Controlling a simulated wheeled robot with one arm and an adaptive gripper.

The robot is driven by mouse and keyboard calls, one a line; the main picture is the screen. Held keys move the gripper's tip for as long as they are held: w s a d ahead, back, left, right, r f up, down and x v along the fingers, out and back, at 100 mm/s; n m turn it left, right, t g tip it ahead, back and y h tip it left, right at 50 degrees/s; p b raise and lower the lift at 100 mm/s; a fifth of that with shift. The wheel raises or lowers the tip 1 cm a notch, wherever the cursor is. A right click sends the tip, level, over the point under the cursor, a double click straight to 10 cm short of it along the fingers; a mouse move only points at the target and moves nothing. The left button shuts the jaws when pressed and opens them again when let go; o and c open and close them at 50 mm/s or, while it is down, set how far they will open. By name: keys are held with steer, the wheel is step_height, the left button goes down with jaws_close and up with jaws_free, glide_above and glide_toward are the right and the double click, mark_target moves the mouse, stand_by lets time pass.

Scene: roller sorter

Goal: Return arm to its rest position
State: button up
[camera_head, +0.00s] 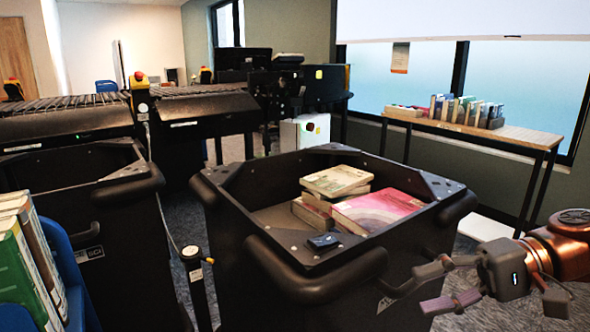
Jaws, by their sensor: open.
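My gripper (432,288) is at the lower right, at the end of my copper-coloured arm (570,240). Its two fingers point left and are apart, with nothing seen between them. It is in front of the right side of a black bin (300,258). From this one view I cannot tell whether a finger touches the bin's wall. The rest of my arm runs out of the picture on the right.
The bin holds several books (380,209). Another black bin (120,245) stands left, below the roller conveyor (60,105). Books in a blue holder (75,270) fill the lower left corner. A table (530,134) with books stands by the window.

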steer(key=s+a+r+n+g+h+p, duration=0.3)
steer(key=s+a+h+p, duration=0.55)
steer(key=p, duration=0.65)
steer(key=s+d+r+h+p, duration=0.5)
steer(key=s+d+p, duration=0.2)
steer(key=p, duration=0.5)
steer(key=shift+t+h+p, duration=0.35)
steer(key=shift+t, duration=0.05)
